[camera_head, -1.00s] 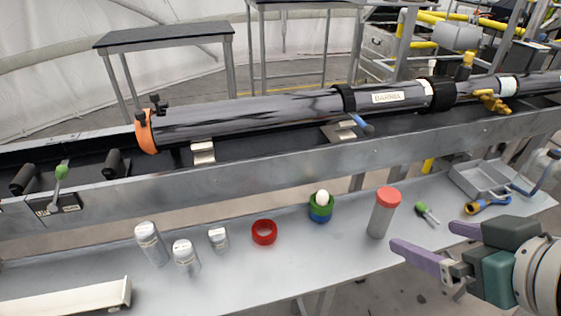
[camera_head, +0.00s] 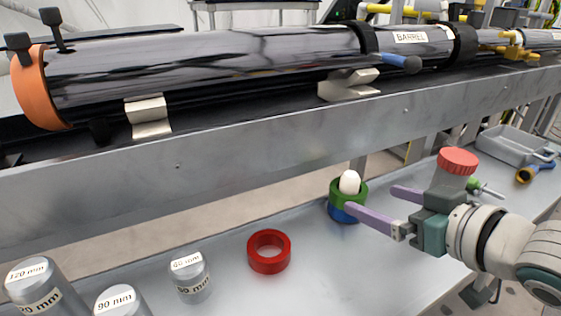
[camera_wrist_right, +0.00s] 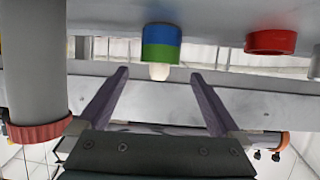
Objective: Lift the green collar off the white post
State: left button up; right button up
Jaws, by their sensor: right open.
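The white post (camera_head: 349,181) stands on the grey bench, with only its rounded top showing. The green collar (camera_head: 338,191) sits around it, on top of a blue collar (camera_head: 344,215). My right gripper (camera_head: 373,200) is open and empty, just right of the collar, its purple fingers pointing toward it. In the right wrist view, which is upside down, the green collar (camera_wrist_right: 162,53) and white tip (camera_wrist_right: 159,71) line up between my open fingers (camera_wrist_right: 160,75), slightly beyond the tips. I see no contact with the collar. My left gripper is out of view.
A tall grey cylinder with a red cap (camera_head: 458,161) stands close behind my right gripper. A red ring (camera_head: 268,252) lies left of the post, with labelled metal cylinders (camera_head: 190,278) further left. A steel rail (camera_head: 220,165) runs behind the bench. A grey tray (camera_head: 515,147) is far right.

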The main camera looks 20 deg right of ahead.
aim_at(355, 192)
jog(key=b+x, duration=0.2)
jog(key=x, duration=0.5)
jog(key=c, duration=1.3)
jog(key=shift+r+p, duration=3.65)
jog(key=shift+p, duration=0.05)
